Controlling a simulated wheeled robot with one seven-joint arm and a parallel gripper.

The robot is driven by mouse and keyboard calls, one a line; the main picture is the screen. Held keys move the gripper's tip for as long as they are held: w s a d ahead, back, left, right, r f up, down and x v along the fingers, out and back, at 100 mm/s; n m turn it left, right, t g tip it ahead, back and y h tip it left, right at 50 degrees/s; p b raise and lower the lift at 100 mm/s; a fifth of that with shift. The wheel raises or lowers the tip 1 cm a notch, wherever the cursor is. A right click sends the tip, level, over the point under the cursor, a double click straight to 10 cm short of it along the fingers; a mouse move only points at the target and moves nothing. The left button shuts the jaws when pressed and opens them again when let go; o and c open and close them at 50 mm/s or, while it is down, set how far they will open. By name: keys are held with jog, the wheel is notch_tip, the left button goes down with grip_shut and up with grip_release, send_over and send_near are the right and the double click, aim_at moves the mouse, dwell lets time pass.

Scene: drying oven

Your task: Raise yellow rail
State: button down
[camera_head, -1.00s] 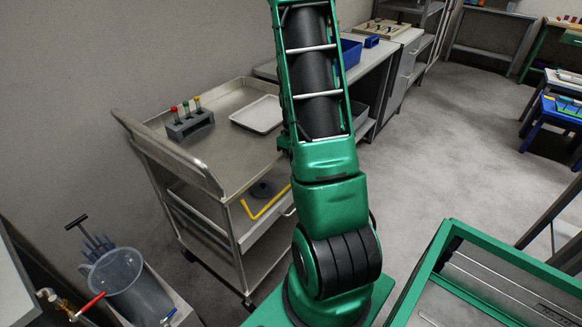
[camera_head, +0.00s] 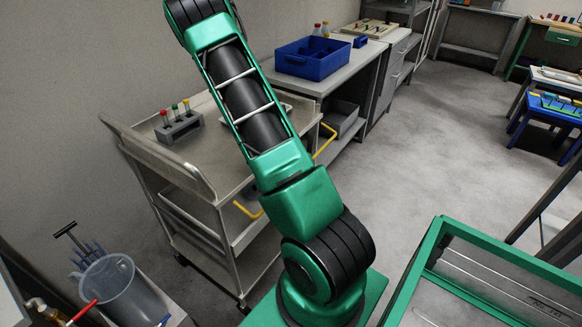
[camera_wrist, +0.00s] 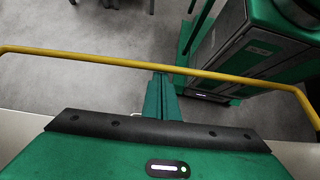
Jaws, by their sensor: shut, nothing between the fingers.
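The yellow rail (camera_wrist: 85,57) crosses the wrist view from left to right and bends down near the right edge. In the head view its left end (camera_head: 248,211) and right end (camera_head: 325,145) show at the end of the steel cart (camera_head: 212,187); my arm hides its middle. My gripper (camera_wrist: 162,80) has its green fingers together in the wrist view. The fingertips meet the middle of the rail in the picture; I cannot tell whether they touch it or sit above or below it. In the head view the gripper is hidden or out of frame.
On the cart stands a grey rack (camera_head: 180,128) with several capped tubes. A blue bin (camera_head: 312,58) sits on the bench behind. A grey bucket (camera_head: 118,290) stands at lower left. Open floor (camera_head: 430,130) lies beyond.

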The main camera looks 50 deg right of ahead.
jog(key=shift+s+r+g, duration=0.2)
jog(key=shift+r+g, duration=0.6)
jog(key=shift+r, duration=0.45)
jog(key=shift+w, duration=0.1)
dwell(1.2)
jog(key=v, duration=1)
jog(key=shift+w+r, duration=0.25)
